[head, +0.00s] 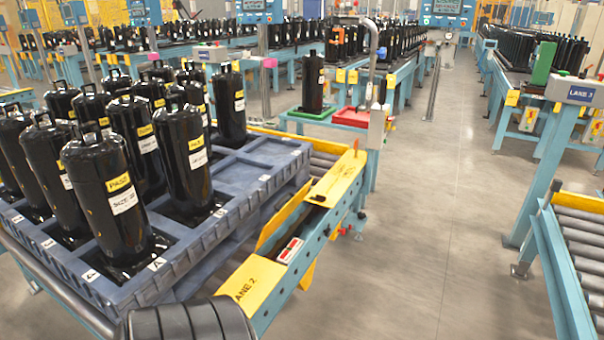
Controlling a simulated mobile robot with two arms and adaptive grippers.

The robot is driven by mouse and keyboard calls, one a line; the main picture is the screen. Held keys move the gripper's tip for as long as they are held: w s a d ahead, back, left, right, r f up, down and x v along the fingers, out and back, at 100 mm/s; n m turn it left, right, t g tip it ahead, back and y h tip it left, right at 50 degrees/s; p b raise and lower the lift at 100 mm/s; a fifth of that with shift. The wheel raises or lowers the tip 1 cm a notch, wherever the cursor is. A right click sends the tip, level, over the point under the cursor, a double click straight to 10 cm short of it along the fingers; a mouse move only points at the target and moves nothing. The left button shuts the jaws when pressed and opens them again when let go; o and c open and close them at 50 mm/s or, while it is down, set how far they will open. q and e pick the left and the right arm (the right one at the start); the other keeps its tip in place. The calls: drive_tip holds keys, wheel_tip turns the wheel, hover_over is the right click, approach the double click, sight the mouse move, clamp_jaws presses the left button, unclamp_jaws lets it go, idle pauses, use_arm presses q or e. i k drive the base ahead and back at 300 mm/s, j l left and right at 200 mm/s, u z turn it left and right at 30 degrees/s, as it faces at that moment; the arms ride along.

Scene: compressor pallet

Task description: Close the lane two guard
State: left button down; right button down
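The lane two conveyor (310,232) has a teal side frame and runs from the bottom centre away to the right. A yellow plate marked LANE 2 (252,284) is at its near end. A yellow panel (338,178) lies tilted over the frame's far part, and a narrower yellow panel (283,214) stands between the frame and the pallet. I cannot tell which panel is the guard or how it is hinged. Neither gripper shows in the head view. A black ribbed part at the bottom edge is probably my own arm.
A blue-grey pallet (235,190) holding several black compressors (105,200) fills the left. A post with a hose stands at the conveyor's far end, beside a red tray (352,118). Lane 3's roller conveyor (580,240) is at right. The grey floor between lanes is clear.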

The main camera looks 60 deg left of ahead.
sight(269, 228)
drive_tip(key=i+j+u, duration=0.15)
drive_tip(key=i+u, duration=0.65)
drive_tip(key=i+l+u, duration=0.2)
drive_tip(key=i+u, duration=0.25)
drive_tip(key=i, duration=0.05)
